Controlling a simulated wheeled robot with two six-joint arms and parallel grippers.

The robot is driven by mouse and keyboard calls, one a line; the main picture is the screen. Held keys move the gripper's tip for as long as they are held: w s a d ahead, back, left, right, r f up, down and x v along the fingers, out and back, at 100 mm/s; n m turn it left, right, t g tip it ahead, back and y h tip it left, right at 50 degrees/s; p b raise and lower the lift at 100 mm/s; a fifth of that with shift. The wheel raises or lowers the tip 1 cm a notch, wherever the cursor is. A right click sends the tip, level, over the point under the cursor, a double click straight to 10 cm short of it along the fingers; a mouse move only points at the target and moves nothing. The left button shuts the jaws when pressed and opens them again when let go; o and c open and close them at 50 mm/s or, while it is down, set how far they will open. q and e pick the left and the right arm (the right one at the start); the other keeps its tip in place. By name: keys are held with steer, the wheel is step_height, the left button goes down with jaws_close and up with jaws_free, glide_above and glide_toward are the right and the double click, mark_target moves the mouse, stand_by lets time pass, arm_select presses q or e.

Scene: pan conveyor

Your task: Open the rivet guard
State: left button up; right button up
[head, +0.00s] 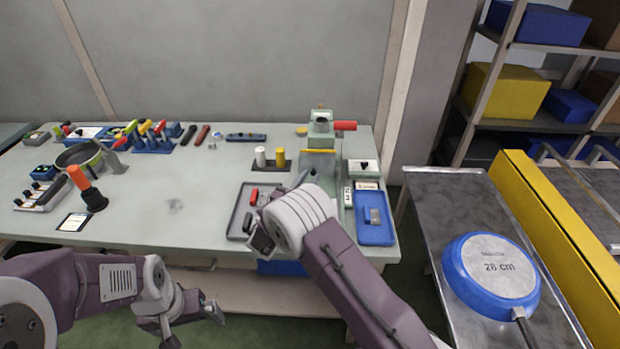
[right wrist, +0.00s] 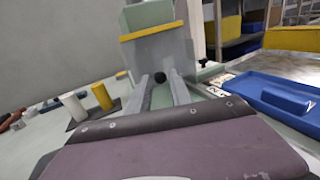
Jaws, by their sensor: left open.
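The rivet guard (head: 318,163) is a grey panel with a yellow top edge on the front of the pale green press (head: 322,128). It looks lowered. In the right wrist view the guard (right wrist: 160,52) fills the upper middle, with a small black knob (right wrist: 160,77) low in front of it. My right gripper (right wrist: 158,86) points at the guard, its two grey fingers apart on either side of the knob's line of sight; I cannot see contact. In the head view my wrist mostly hides it. My left gripper (head: 195,324) is open and empty before the table's front edge.
A blue tray (head: 375,234) lies right of the press, a grey tray (head: 240,222) to the left. White (head: 261,157) and yellow (head: 279,158) cylinders stand left of the guard. A blue pan (head: 491,272) lies upside down on the metal conveyor (head: 432,190).

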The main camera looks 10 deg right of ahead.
steer(key=shift+w+d, duration=0.35)
jaws_close()
stand_by(1.2)
